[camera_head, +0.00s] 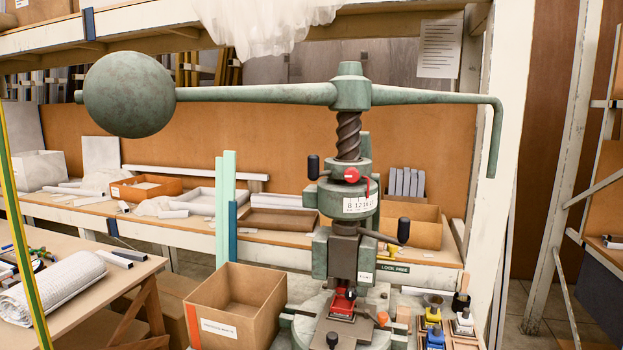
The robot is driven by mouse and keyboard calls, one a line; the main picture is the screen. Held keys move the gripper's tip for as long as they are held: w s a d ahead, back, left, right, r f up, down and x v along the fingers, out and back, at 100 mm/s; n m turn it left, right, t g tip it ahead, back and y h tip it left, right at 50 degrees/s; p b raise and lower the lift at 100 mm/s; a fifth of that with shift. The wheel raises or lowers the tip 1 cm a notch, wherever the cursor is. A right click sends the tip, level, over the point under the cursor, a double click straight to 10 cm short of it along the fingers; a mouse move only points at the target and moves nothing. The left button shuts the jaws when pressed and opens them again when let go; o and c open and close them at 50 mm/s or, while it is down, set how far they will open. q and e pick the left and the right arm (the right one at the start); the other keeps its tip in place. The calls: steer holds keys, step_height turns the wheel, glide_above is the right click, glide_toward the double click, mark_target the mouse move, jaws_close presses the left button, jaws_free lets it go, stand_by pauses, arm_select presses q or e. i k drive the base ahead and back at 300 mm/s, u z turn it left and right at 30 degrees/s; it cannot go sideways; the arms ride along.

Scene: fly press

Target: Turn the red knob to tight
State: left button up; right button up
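The red knob (351,174) sits on the green collar of the fly press (349,150), just below the dark screw thread. A small pale mark shows on its face. A thin curved red piece (367,186) is beside it on the right. A white scale label with numbers (359,204) is below the knob. I cannot read a tight mark near the knob. Neither of my grippers is in view, and nothing is touching the knob.
The press's long green arm (260,93) spans the top, with a heavy ball (128,94) at left and a drop handle (495,140) at right. Black-tipped levers (403,230) stick out near the collar. A cardboard box (236,305) stands at the press's left.

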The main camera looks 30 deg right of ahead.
mark_target(352, 174)
steer(key=z, duration=1.3)
